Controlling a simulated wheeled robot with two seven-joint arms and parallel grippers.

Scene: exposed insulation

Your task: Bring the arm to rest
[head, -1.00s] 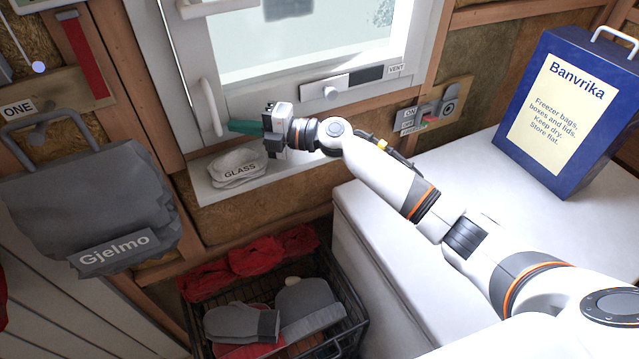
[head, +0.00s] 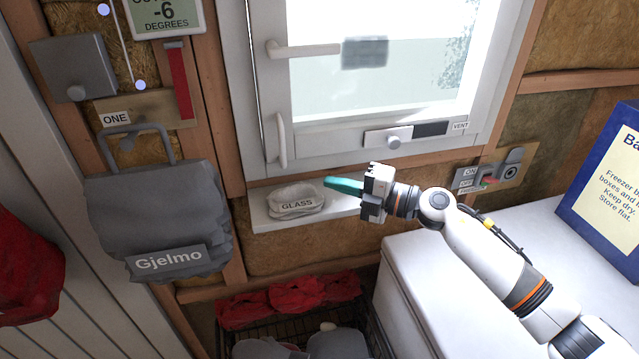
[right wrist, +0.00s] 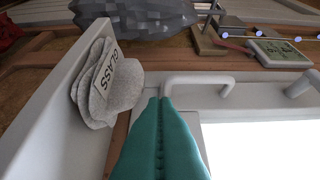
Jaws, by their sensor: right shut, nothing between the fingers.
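My right gripper (head: 345,186) has teal fingers that are shut and empty. It is in front of the lower part of the window, above the sill and to the right of the grey cloth bundle labelled GLASS (head: 296,200). In the right wrist view the teal fingertips (right wrist: 162,103) meet, with the GLASS cloths (right wrist: 108,85) to their left, apart from them. My right arm reaches in from the lower right over the white chest. My left gripper is not in view.
The window (head: 390,70) has handles and a vent slider (head: 393,142). A grey Gjelmo bag (head: 160,215) hangs at left. A blue Banvrika box (head: 610,190) stands on the white chest (head: 410,260). A dark basket (head: 290,325) holds red and grey clothing below.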

